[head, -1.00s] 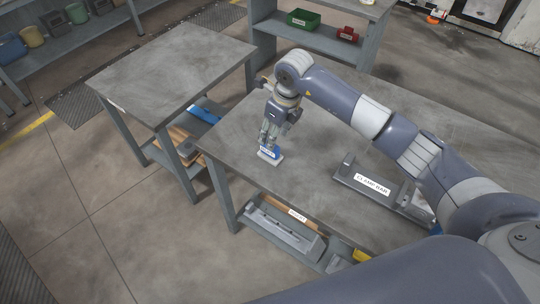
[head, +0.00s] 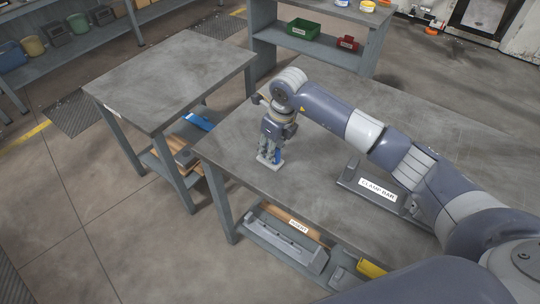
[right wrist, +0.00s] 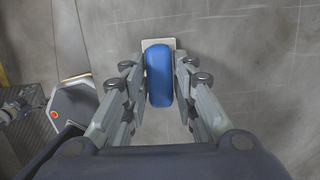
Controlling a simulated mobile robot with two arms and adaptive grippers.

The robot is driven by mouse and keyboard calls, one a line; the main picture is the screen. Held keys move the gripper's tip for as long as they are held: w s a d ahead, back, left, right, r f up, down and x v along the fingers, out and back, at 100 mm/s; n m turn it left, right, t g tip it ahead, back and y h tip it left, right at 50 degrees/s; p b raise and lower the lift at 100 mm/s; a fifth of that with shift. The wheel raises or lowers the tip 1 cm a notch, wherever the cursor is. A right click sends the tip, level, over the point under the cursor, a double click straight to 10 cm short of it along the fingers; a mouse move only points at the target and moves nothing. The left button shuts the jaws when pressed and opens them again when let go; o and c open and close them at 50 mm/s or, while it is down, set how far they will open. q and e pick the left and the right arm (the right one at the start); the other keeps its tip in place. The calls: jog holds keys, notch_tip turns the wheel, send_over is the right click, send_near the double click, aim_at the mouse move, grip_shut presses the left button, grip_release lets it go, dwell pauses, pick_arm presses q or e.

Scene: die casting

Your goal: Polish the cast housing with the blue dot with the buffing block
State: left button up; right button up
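The buffing block has a blue grip on a pale flat base; in the head view (head: 277,157) it stands on the near left part of the grey table (head: 235,130). My right gripper (head: 268,158) points down at it. In the right wrist view the fingers lie close against both long sides of the blue grip (right wrist: 158,75), and the pale base shows past its far end. A grey part with an orange-red dot (right wrist: 72,105) shows at the left there. I cannot make out a housing with a blue dot.
A grey fixture labelled CLAMP BAR (head: 360,182) lies on the table, partly behind my right arm. A shelf below holds a grey part by an INSERT label (head: 298,226). The left table (head: 170,75) is bare on top. Green (head: 303,28) and red (head: 347,43) bins stand behind.

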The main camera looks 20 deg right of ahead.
grip_shut()
jog(key=shift+r+p, duration=1.65)
jog(key=shift+r, duration=1.4)
